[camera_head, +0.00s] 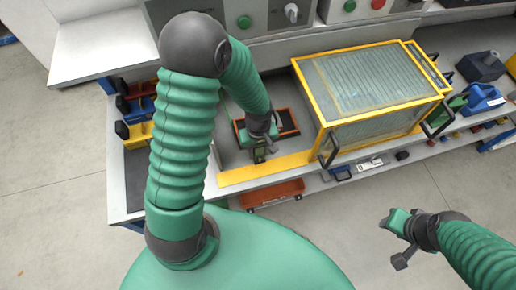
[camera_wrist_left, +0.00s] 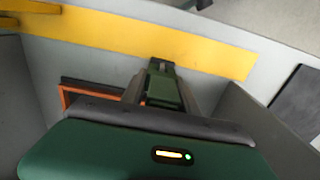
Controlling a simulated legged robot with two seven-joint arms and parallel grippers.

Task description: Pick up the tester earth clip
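A small green and dark piece, which looks like the tester earth clip (camera_wrist_left: 163,88), stands out past my left gripper in the left wrist view. My left gripper (camera_wrist_left: 164,98) has one dark finger on each side of it, very close. I cannot tell whether both fingers press on it. In the head view my left gripper (camera_head: 262,142) points down over the bench by an orange-edged tray, and the clip (camera_head: 258,155) shows small beneath it. My right gripper (camera_head: 399,240) is away from the bench, over the floor at the lower right; its finger opening is unclear.
The orange-edged tray (camera_head: 289,122) lies behind my left gripper. A yellow-framed clear box (camera_head: 365,85) stands close to its right. A yellow strip (camera_head: 265,169) runs along the bench front. Coloured bins (camera_head: 138,132) stand at the left. The floor at right is clear.

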